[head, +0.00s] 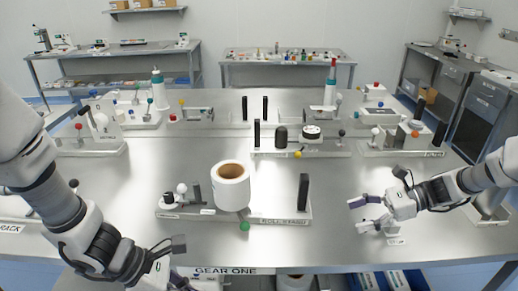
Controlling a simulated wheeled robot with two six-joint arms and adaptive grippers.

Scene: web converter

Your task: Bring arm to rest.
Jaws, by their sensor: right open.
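My right arm (455,188) reaches in from the right edge. Its gripper (357,215) is open and empty, with its purple-tipped fingers pointing left over the right front of the steel table. A small pale labelled piece (396,241) is just below it. My left arm (60,215) comes in from the left and bends down to the front edge. Its gripper (182,281) is low at the bottom of the picture and partly cut off, so its jaws cannot be read.
A stand (285,216) with a white roll (231,187), black posts and a green knob (244,226) is in the middle front of the table (340,265). Several fixtures with posts and coloured knobs line the back. Bare table lies between the roll stand and my right gripper.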

